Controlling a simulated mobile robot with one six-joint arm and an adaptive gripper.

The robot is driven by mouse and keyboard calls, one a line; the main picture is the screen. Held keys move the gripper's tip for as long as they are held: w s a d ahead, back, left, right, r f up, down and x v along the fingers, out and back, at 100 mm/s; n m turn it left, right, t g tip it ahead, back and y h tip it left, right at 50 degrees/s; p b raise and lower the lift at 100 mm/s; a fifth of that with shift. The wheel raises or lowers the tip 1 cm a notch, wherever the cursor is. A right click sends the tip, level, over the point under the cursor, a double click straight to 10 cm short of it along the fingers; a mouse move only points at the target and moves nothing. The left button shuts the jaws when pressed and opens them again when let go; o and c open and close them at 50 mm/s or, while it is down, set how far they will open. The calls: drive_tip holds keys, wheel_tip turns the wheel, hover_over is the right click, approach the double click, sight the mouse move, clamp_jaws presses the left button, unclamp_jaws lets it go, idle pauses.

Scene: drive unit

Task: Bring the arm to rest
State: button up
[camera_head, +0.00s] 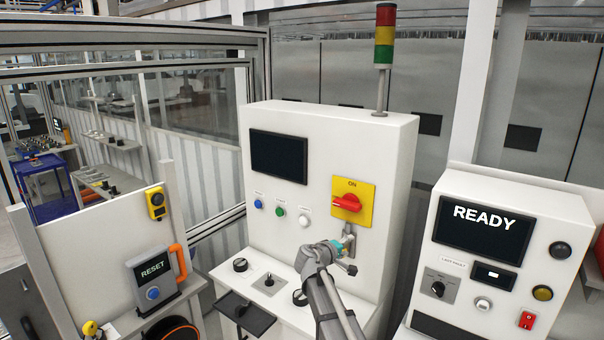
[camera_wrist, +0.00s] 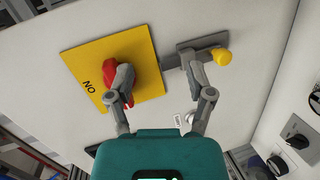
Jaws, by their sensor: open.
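My gripper (camera_head: 346,243) is in front of the white control cabinet (camera_head: 262,213), just below the yellow switch plate (camera_head: 366,192) marked ON. In the wrist view my gripper (camera_wrist: 156,70) is open, its two fingers spread with nothing held between them. The left finger overlaps the red rotary handle (camera_wrist: 109,72) in the picture. The right finger overlaps a grey latch bar (camera_wrist: 178,59) with a yellow knob (camera_wrist: 222,56). I cannot tell whether either finger touches. In the head view the red handle (camera_head: 347,203) lies across the plate, and my arm comes up from below.
Right of my arm stands a console (camera_head: 505,255) with a READY screen. A RESET box (camera_head: 153,275) with an orange handle is at left. Knobs and a joystick (camera_head: 268,281) sit on the ledge below my gripper. A signal tower (camera_head: 384,45) tops the cabinet.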

drive_tip(key=s+d+f+m+g+y+b, duration=0.25)
drive_tip(key=s+d+f+g, duration=0.2)
drive_tip(key=s+f, duration=0.4)
drive_tip(key=s+a+f+m+g+y+b, duration=0.1)
drive_tip(key=s+f+m+g+y+b, duration=0.1)
drive_tip(key=s+f, duration=0.6)
drive_tip(key=s+a+f+m+g+y+b, duration=0.1)
drive_tip(key=s+f+m+g+y+b, duration=0.2)
drive_tip(key=s, duration=1.1)
wheel_tip(320, 180, down, 6)
drive_tip(key=g+y+b, duration=0.1)
drive_tip(key=y+b, duration=0.2)
drive_tip(key=shift+s+a, duration=0.2)
